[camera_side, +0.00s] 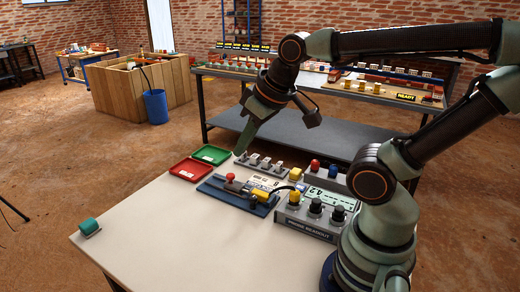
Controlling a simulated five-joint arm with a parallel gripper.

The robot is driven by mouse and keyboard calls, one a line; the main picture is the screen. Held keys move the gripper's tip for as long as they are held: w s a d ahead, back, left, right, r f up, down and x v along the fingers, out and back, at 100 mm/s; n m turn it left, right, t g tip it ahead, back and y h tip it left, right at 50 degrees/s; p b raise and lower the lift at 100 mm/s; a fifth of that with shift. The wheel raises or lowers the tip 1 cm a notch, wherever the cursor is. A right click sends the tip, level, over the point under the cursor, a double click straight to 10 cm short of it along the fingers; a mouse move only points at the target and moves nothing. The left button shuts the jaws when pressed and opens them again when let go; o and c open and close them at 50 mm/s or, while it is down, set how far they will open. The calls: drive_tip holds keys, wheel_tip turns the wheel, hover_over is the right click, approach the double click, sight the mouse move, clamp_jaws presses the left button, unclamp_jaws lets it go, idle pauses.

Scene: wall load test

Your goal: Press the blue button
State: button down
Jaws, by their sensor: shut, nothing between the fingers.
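A small blue button (333,170) sits on top of a grey box (324,183) near the middle right of the table, just right of a red button (315,165). My gripper (240,151) is shut and empty, pointing down over the far edge of the table beside the green tray. It is well to the left of the blue button and apart from it. My arm arches above and behind the box. The lower right of the box is partly hidden by my arm.
A row of grey switches (264,165) lies between my gripper and the button box. A red tray (191,170) and a green tray (211,155) are at the left. A probe readout box (305,222) with knobs stands in front. The table's front left is mostly clear.

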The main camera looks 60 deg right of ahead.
idle(0.3)
drive_tip(key=g+y, duration=0.5)
drive_tip(key=g, duration=0.6)
hover_over(298, 186)
wheel_tip(298, 186, down, 10)
drive_tip(key=shift+d+r+m, duration=0.1)
drive_tip(key=shift+r+m, duration=0.05)
drive_tip(key=shift+m, duration=0.15)
drive_tip(key=shift+f, duration=4.4)
drive_tip(key=shift+f, duration=0.1)
drive_tip(key=shift+f, duration=0.35)
